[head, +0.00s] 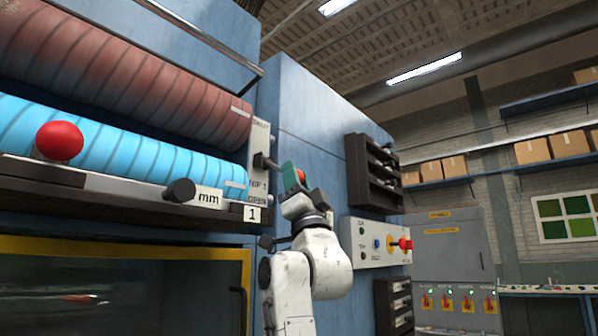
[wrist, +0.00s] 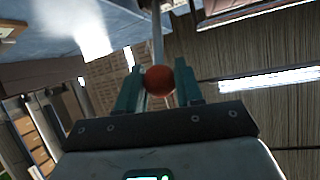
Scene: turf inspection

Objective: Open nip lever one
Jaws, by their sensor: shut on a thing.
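My gripper (head: 295,172), with teal fingers, is right of the plate and shut on the lever's red ball knob (wrist: 160,80). In the wrist view the knob sits between both fingers, and a thin grey rod (wrist: 157,42) runs from it away from my gripper. In the head view the fingers hide most of the knob and rod.
A brown roller (head: 130,75) and a cyan roller (head: 120,150) lie left of the plate. A separate large red knob (head: 60,141) and a black knob (head: 180,191) stand before them. A switch panel (head: 375,242) and dark rack (head: 372,172) are at right.

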